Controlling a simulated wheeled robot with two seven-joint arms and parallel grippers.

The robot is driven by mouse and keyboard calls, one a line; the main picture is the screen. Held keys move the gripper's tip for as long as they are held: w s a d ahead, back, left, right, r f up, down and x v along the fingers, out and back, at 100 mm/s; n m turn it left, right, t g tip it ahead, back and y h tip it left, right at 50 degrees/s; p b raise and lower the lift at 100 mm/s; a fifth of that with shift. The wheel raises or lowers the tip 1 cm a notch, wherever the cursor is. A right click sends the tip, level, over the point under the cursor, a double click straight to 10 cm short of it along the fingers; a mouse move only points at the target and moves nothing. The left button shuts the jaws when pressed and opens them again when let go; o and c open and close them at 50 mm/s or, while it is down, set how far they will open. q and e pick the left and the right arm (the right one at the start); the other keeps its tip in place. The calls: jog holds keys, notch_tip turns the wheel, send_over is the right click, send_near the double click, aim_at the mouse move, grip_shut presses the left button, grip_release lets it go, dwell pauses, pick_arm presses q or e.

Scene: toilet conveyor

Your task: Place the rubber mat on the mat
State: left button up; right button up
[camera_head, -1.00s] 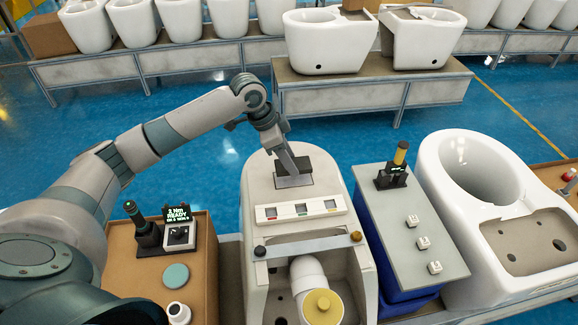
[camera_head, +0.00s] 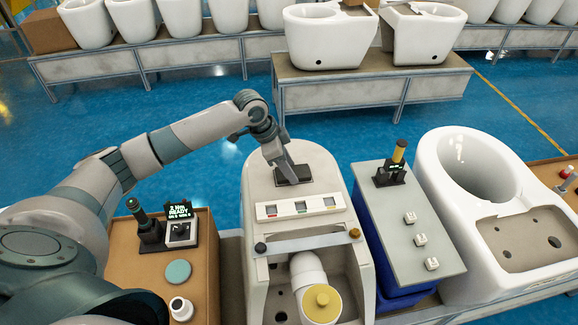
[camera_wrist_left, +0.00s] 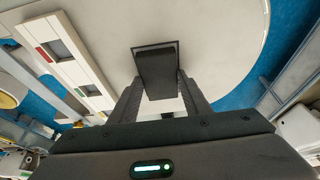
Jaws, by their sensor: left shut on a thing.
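The rubber mat is a small dark block (camera_wrist_left: 157,75) between the two fingers of my left gripper (camera_wrist_left: 155,92) in the left wrist view. My left gripper is shut on it. A flat dark mat (camera_head: 306,178) lies on the rounded far end of the white toilet body (camera_head: 325,172) in the head view. The gripper (camera_head: 291,174) is over this mat, and its tips and the held block overlap it. The mat's edge (camera_wrist_left: 134,49) shows behind the block in the left wrist view. I cannot tell whether the two touch. My right gripper is not in view.
A panel with three small windows (camera_head: 300,207) and a bar (camera_head: 310,241) lie nearer on the body. A grey-topped blue bin (camera_head: 400,225) and another toilet (camera_head: 490,190) stand to the right. A brown table with a display (camera_head: 179,211) is left.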

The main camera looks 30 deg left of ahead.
pick_arm(q)
jog(key=shift+f, duration=0.1)
jog(key=o, duration=1.1)
jog(key=shift+c, duration=0.2)
jog(key=b+v, duration=0.3)
jog(key=v, duration=0.9)
